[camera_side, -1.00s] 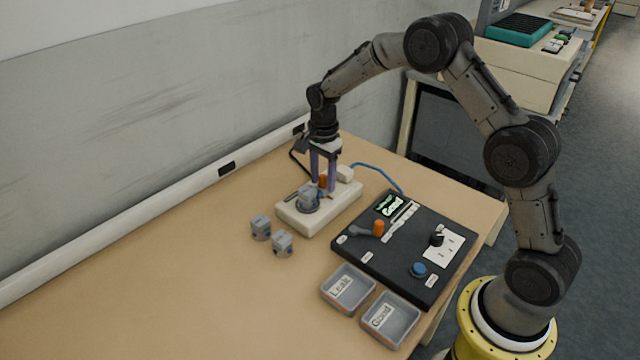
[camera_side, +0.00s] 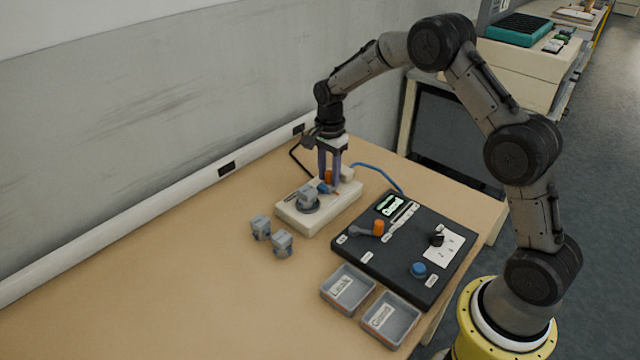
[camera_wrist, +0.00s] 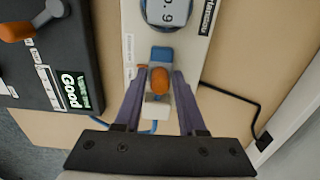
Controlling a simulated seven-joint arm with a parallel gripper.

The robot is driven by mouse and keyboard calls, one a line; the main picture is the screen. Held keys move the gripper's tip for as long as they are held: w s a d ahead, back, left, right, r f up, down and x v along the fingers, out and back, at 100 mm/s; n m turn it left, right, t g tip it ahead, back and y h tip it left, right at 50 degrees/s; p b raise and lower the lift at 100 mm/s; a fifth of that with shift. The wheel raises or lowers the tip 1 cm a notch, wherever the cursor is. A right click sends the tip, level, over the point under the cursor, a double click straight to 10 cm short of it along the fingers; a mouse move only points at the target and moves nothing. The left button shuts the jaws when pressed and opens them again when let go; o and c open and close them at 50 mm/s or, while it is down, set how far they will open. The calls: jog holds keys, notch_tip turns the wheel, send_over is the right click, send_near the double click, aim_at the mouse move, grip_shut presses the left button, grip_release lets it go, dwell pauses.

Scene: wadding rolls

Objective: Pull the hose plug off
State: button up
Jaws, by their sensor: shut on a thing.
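The hose plug (camera_wrist: 161,54) is a blue piece with an orange grip, above the pale test base (camera_side: 335,213). My gripper (camera_wrist: 160,72) has its two purple fingers on either side of the orange grip and is shut on the plug. In the side view my gripper (camera_side: 329,183) points down over the back right half of the base, and the fingers partly hide the plug. In the wrist view a gap shows between the blue plug and this seat. A blue hose (camera_side: 374,171) runs off to the right.
A black control panel (camera_side: 366,258) with a lit green display stands on the right. Trays marked Leak (camera_side: 327,290) and Good (camera_side: 368,322) are in front. The table's left side is clear.

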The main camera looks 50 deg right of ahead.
jog(key=shift+d, duration=1.35)
jog(key=o, duration=0.7)
jog(key=shift+r, duration=0.1)
notch_tip(320, 180, up, 7)
jog(key=shift+a, duration=0.1)
dwell(0.3)
